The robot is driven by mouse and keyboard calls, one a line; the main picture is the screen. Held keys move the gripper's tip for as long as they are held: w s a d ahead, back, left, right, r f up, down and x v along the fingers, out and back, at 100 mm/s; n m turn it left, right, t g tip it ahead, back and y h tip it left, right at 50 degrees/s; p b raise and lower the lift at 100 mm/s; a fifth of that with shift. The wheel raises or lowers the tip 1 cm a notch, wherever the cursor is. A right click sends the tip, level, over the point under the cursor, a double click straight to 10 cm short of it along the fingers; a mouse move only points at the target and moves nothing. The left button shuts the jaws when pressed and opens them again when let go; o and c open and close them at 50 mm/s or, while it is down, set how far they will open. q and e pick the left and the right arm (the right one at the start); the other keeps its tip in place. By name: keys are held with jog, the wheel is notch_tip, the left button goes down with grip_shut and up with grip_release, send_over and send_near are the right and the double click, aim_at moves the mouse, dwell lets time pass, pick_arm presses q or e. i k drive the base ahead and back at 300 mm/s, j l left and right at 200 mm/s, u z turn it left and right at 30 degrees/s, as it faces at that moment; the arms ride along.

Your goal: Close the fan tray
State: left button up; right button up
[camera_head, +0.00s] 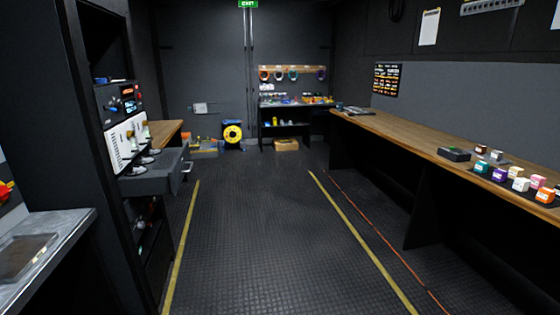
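A dark grey tray (158,182) sticks out to the right from the black equipment rack (88,175) on the left side; it appears to be the fan tray. It stands open, with a small metal handle (187,167) on its front face. Several small pale round parts (143,160) show at its inner end; I cannot tell exactly what they are. Neither of my grippers is in view, and nothing is seen touching the tray.
The floor (250,235) between the yellow lines is clear up to the tray. A grey counter (52,262) stands at the near left. A long wooden workbench (410,133) with several coloured blocks runs along the right. An orange cable (385,240) lies on the floor.

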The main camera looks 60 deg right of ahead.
aim_at(156, 172)
jog(key=z, duration=1.35)
jog(key=i, duration=0.05)
